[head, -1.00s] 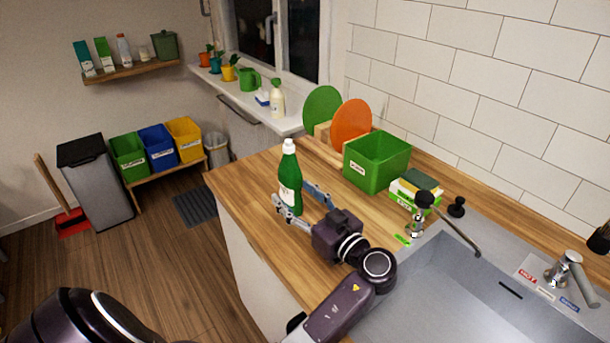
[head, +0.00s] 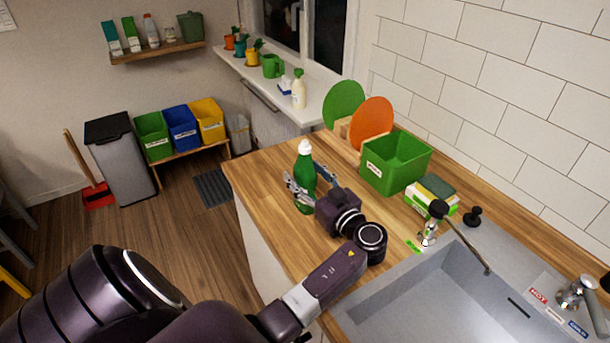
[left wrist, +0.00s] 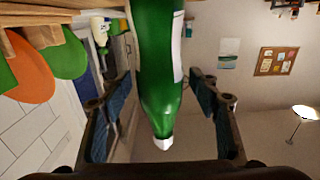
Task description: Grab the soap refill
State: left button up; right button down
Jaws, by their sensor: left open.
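The soap refill is a green bottle (head: 304,166) with a white cap and a pale label, standing upright on the wooden counter near its left end. My left gripper (head: 307,182) is open, with one finger on each side of the bottle. In the left wrist view the bottle (left wrist: 158,60) fills the space between the spread fingers of the left gripper (left wrist: 160,85). Gaps show on both sides, so the fingers do not appear to press on it. My right gripper is not in view.
A green bin (head: 396,161) stands right of the bottle, with green (head: 343,104) and orange (head: 372,122) boards behind. A sponge box (head: 431,196) and the sink (head: 440,300) lie further right. The counter's left edge is near the bottle.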

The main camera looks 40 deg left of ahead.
pick_arm(q)
grip_shut()
jog(key=shift+r, duration=0.1)
dwell(0.4)
